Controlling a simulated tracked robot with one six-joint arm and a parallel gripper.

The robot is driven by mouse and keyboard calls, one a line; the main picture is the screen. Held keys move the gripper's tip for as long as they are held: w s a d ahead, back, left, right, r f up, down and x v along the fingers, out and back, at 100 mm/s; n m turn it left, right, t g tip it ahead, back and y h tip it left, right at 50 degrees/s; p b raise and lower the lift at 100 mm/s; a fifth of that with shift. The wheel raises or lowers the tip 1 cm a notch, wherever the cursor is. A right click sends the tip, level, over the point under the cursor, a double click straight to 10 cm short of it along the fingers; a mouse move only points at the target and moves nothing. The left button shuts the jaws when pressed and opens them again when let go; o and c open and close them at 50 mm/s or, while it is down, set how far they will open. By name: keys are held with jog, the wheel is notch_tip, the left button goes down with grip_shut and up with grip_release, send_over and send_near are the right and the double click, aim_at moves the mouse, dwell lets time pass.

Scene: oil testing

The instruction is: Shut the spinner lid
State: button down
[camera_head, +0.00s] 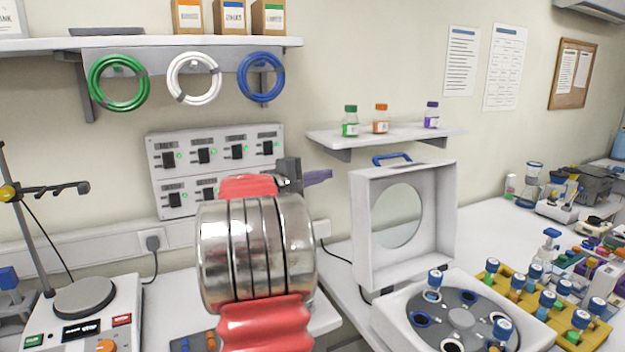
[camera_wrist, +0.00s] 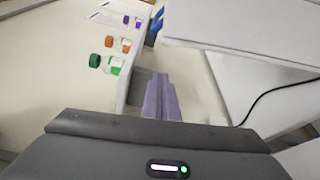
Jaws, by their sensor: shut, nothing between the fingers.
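The spinner (camera_head: 392,312) is a white box on the bench at the lower right, with a grey round rotor (camera_head: 461,318) holding several blue-capped tubes. Its white lid (camera_head: 440,215) stands open and upright at the back, with a round window and a blue handle (camera_head: 391,158) on its top edge. My gripper (camera_head: 325,177) is to the left of the lid, near the height of its top and apart from it in the picture. Its purple fingers are shut and empty, and they show in the wrist view (camera_wrist: 161,98). A white panel, probably the lid (camera_wrist: 245,28), fills the wrist view's upper right.
A wall shelf (camera_head: 385,137) with small bottles is above and behind the lid. A yellow rack (camera_head: 530,300) of capped tubes stands right of the spinner. A hot plate (camera_head: 85,300) is at the lower left. A black cable (camera_wrist: 265,95) hangs near the panel.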

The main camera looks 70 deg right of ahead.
jog(key=s, duration=0.4)
jog(key=shift+s+d+r, duration=0.1)
jog(key=shift+d+r, duration=0.15)
dwell(0.3)
jog(key=shift+a, duration=0.1)
